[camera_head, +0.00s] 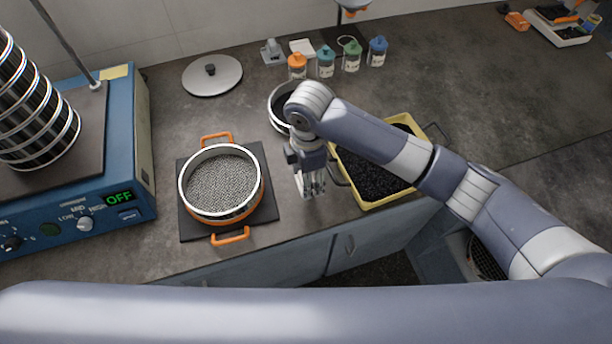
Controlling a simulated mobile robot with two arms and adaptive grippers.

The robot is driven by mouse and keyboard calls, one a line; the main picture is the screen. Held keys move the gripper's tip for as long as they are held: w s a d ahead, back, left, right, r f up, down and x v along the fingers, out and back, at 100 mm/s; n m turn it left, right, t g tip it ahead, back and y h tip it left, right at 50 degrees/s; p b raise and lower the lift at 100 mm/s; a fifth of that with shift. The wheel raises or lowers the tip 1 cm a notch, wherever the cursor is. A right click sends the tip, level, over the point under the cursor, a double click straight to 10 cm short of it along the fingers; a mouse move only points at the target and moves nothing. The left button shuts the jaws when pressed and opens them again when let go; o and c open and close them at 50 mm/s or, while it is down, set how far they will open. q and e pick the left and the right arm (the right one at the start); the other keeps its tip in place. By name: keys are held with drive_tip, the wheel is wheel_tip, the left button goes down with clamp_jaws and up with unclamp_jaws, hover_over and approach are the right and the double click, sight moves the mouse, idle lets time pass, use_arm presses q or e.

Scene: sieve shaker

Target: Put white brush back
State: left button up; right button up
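I cannot make out a white brush for certain in this view. My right gripper (313,187) points down over the counter, between the sieve pan and the yellow tray. Its fingers are small and seen from above, so I cannot tell how far apart they are or whether something thin is between them. My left gripper is out of view; only a pale arm link crosses the bottom of the picture. A white tray (572,42) at the far top right holds dark and orange tools, too small to identify.
A blue sieve shaker (130,150) reading OFF stands left. A bead-filled sieve (221,184) with orange handles sits on a dark plate. The yellow tray (393,200) holds black granules. Another round pan (275,106) is partly hidden. A lid (212,76) and several jars (325,63) stand behind.

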drive_tip(key=shift+w+a, duration=0.2)
drive_tip(key=shift+w, duration=0.6)
wheel_tip(320, 180, down, 3)
drive_tip(key=shift+s+r+p, duration=0.15)
drive_tip(key=shift+p, duration=0.45)
drive_tip(key=shift+f, duration=0.5)
drive_tip(key=shift+f, duration=0.1)
drive_tip(key=o, duration=0.9)
drive_tip(key=shift+o, duration=0.2)
wheel_tip(320, 180, up, 12)
drive_tip(key=shift+r+b, duration=0.15)
drive_tip(key=shift+b, duration=0.6)
